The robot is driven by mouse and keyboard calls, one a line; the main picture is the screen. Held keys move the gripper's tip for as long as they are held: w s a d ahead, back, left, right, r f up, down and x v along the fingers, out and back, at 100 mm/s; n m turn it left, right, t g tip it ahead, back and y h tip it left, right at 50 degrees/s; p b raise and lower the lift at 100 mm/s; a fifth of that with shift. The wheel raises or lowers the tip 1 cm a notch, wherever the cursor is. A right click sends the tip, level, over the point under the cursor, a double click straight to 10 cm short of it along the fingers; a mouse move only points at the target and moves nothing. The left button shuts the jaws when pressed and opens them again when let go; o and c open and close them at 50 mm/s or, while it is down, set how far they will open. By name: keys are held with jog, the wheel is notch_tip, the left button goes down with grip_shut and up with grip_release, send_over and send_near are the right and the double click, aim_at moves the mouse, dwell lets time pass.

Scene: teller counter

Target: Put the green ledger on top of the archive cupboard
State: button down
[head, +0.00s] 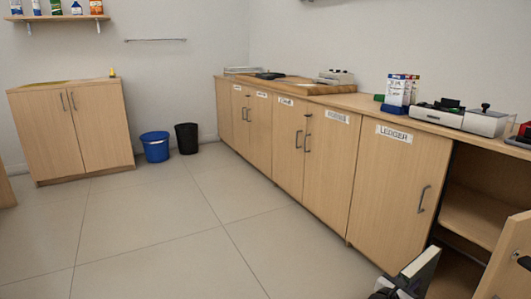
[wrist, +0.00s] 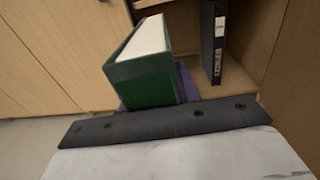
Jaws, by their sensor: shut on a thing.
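The green ledger (wrist: 143,84) stands out past the dark bar of my gripper in the wrist view, its white page edges facing up. It also shows in the head view (head: 422,263) at the lower right, tilted, in front of the open cupboard bay. My gripper (head: 398,288) is shut on the ledger; its fingertips are mostly hidden. A free-standing two-door wooden cupboard (head: 70,132) stands at the back left, apart from the counter. Its doors are shut and its top looks mostly clear. No label on it is readable, so I cannot confirm it as the archive cupboard.
An open bay (head: 470,215) with a shelf and a swung-out door (head: 507,252) is at right. A black binder (wrist: 213,45) stands inside. The long counter (head: 350,101) carries trays and devices. Blue (head: 155,147) and black (head: 187,138) bins stand beside the back cupboard. The floor between is clear.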

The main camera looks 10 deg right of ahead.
jog(key=w+a+f+n+t+y, duration=0.1)
jog(key=w+a+n+t+y, duration=0.2)
jog(key=a, duration=1)
jog(key=w+a+f+n+t+y, duration=0.2)
jog(key=w+a+n+t+y, duration=0.15)
jog(key=a, duration=0.85)
jog(key=w+a+f+n+t+y, duration=0.1)
jog(key=w+a+n+t+y, duration=0.25)
jog(key=a, duration=0.95)
jog(key=s+a+f+n+y, duration=0.1)
jog(key=s+a+f+y, duration=0.15)
jog(key=a, duration=0.45)
jog(key=s+a+f+n+y, duration=0.15)
jog(key=a+y, duration=0.25)
jog(key=a, duration=0.4)
jog(key=s+r+p, duration=0.3)
jog(key=r+p, duration=0.7)
jog(key=p, duration=0.6)
jog(key=s+r+p, duration=0.3)
jog(key=r+p, duration=0.7)
jog(key=p, duration=0.7)
jog(key=shift+s+d+r, duration=0.2)
jog(key=shift+s+d, duration=0.2)
